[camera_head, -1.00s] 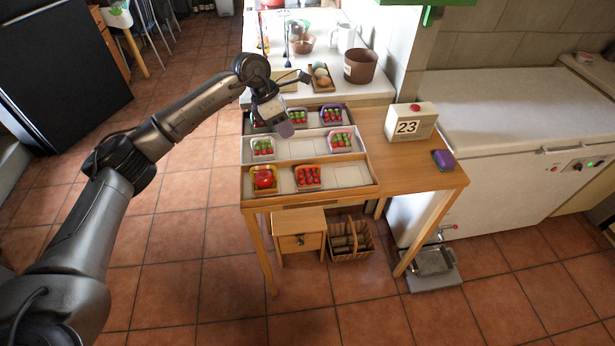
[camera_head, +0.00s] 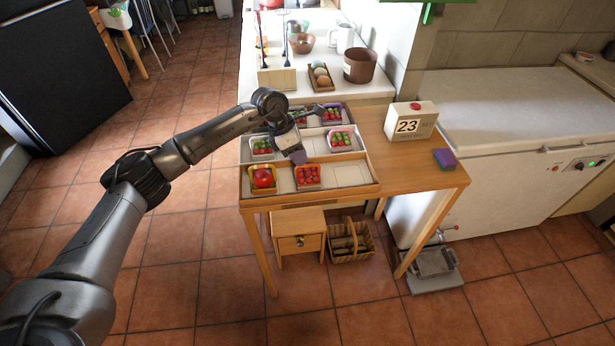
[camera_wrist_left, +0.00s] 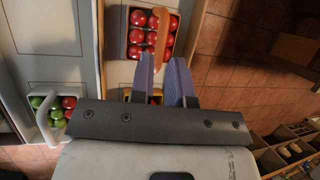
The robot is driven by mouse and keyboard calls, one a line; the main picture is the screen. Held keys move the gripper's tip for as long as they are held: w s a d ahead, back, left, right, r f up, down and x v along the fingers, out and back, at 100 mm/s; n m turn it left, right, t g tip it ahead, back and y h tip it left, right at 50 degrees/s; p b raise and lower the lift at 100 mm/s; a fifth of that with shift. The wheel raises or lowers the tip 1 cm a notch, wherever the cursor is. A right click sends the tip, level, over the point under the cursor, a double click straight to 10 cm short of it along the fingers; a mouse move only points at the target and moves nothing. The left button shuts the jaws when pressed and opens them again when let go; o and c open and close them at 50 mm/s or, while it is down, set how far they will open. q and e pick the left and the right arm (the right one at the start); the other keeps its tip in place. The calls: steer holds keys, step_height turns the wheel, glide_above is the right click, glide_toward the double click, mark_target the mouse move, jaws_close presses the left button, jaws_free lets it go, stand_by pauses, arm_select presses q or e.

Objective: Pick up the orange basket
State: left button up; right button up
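The orange basket (camera_head: 308,186) holds several red tomatoes and stands in the front wooden tray on the table, right of a yellow basket. In the left wrist view the orange basket (camera_wrist_left: 127,36) shows at the top, its orange handle (camera_wrist_left: 163,30) arching over the tomatoes. My left gripper (camera_head: 299,158) is just behind and above the orange basket, pointing down. In the left wrist view its two purple-grey fingers (camera_wrist_left: 163,62) are apart, with the near end of the handle in line with the gap. No contact is visible. My right gripper is not in view.
The yellow basket (camera_head: 263,189) stands close on the left. The front tray's right part is bare. A calendar box (camera_head: 410,121) stands on the right of the table.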

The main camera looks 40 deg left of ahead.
mark_target(304, 166)
arm_select(q)
steer(key=x, duration=0.4)
steer(key=shift+s+a+f+b, duration=0.1)
steer(key=shift+s+f+b, duration=0.1)
steer(key=shift+b, duration=0.15)
steer(key=shift+c, duration=0.4)
jaws_close()
steer(key=shift+r, duration=0.1)
